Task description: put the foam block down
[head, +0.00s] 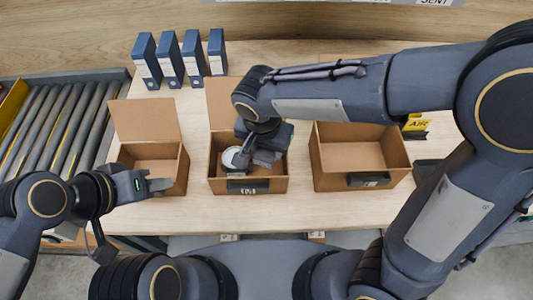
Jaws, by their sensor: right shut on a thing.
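My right gripper (250,157) reaches down into the middle cardboard box (270,186), shut on the foam block. The block is mostly hidden by the gripper and arm, and I cannot tell its outline from the dark grey fingers. A round white thing (230,157) lies in the same box, close to the left of the fingers. I cannot tell whether the block touches the box floor. My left gripper (160,186) is at the front right of the left cardboard box (145,153), with nothing seen in it. Its finger gap is not clear.
An open, empty cardboard box (360,155) stands at the right. Several blue binders (170,58) stand at the back of the table (250,222). A roller conveyor (60,125) is at the left. A yellow labelled thing (415,126) is at the right, partly behind my arm.

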